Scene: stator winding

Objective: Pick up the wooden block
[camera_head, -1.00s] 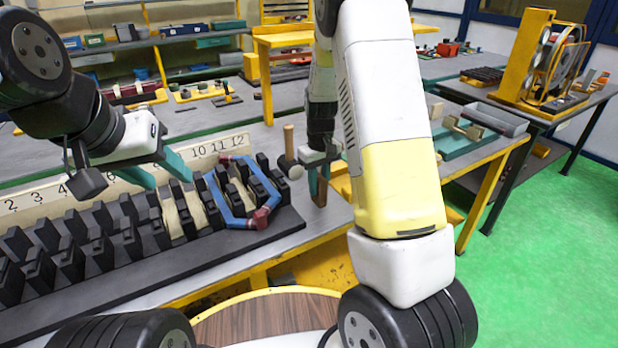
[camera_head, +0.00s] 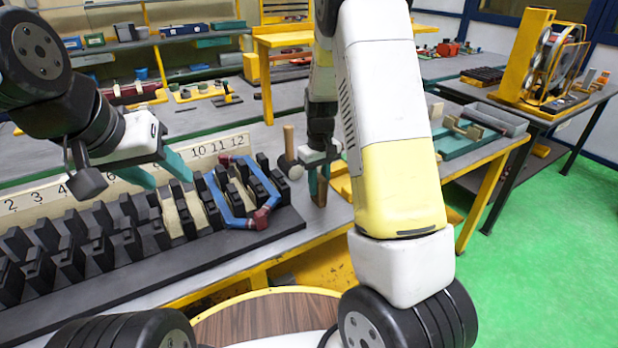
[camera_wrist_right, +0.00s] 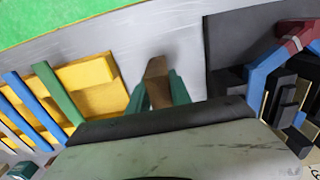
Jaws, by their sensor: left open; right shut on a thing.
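The wooden block (camera_head: 321,194) is a small brown piece near the front edge of the table. It also shows in the right wrist view (camera_wrist_right: 157,82), upright between the green fingers. My right gripper (camera_head: 318,180) is shut on the block; its fingers hide part of it. I cannot tell whether the block's lower end touches the table. My left gripper (camera_head: 163,172) is open and empty above the black slotted stator model, near the numbered strip.
The black stator model (camera_head: 110,285) with a blue and red coil (camera_head: 238,222) lies left of the block. A mallet (camera_head: 289,150) stands just behind it. A yellow rack (camera_wrist_right: 95,85) with blue and green bars sits close to the right gripper. Grey table lies bare between them.

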